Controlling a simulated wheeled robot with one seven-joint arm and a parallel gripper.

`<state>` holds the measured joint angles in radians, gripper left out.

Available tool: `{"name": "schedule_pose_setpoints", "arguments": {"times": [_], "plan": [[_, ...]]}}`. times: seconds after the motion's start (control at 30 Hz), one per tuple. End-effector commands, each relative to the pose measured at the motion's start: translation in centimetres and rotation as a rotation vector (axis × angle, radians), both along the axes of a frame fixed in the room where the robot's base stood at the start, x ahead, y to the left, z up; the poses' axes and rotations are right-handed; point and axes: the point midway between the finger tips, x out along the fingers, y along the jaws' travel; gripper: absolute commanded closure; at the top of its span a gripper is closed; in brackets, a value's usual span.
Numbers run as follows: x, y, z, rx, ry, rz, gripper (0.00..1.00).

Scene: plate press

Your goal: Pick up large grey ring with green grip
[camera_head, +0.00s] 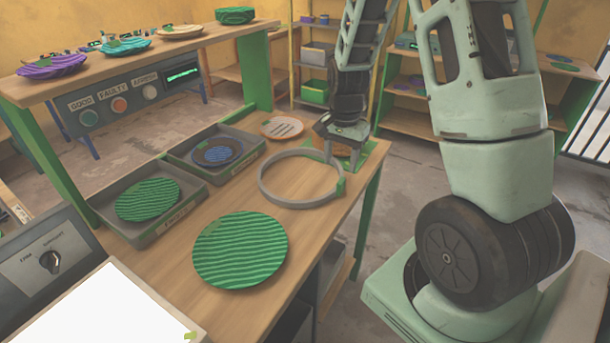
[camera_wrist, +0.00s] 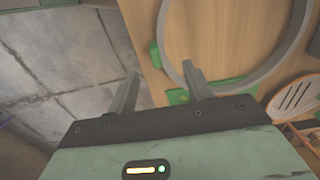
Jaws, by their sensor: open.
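The large grey ring (camera_head: 290,204) lies flat on the wooden table near its right edge. Its green grip (camera_head: 340,188) is on the ring's right side in the head view. In the wrist view the ring (camera_wrist: 262,82) fills the upper right, with the green grip (camera_wrist: 155,54) at its left side. My gripper (camera_head: 341,160) is above the table's right edge, beside the ring and close to the grip. In the wrist view its two fingers (camera_wrist: 158,84) are apart with nothing between them. The ring's far part is cut off in the wrist view.
A green wavy plate (camera_head: 240,250) lies on the table in front. Two grey trays hold a green plate (camera_head: 148,199) and a blue plate (camera_head: 218,154). An orange slotted disc (camera_head: 282,127) lies behind the ring. A shelf with a button panel (camera_head: 120,104) stands at the left.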

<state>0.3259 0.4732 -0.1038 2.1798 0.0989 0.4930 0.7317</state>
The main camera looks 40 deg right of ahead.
Motion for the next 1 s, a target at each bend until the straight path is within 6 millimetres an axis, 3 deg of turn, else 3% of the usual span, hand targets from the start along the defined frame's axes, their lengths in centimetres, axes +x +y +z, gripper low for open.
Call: {"name": "schedule_pose_setpoints", "arguments": {"times": [0.1, 0.37, 0.7, 1.0], "plan": [[-0.1, 0.1, -1.9, 0.002, 0.004, 0.0, 0.49], [-0.1, 0.1, -3.7, 0.002, 0.003, 0.001, 0.49], [-0.2, 0.3, -7.8, 0.002, 0.003, 0.001, 0.49], [-0.1, 0.3, -8.4, 0.0, -0.001, 0.001, 0.49]]}}
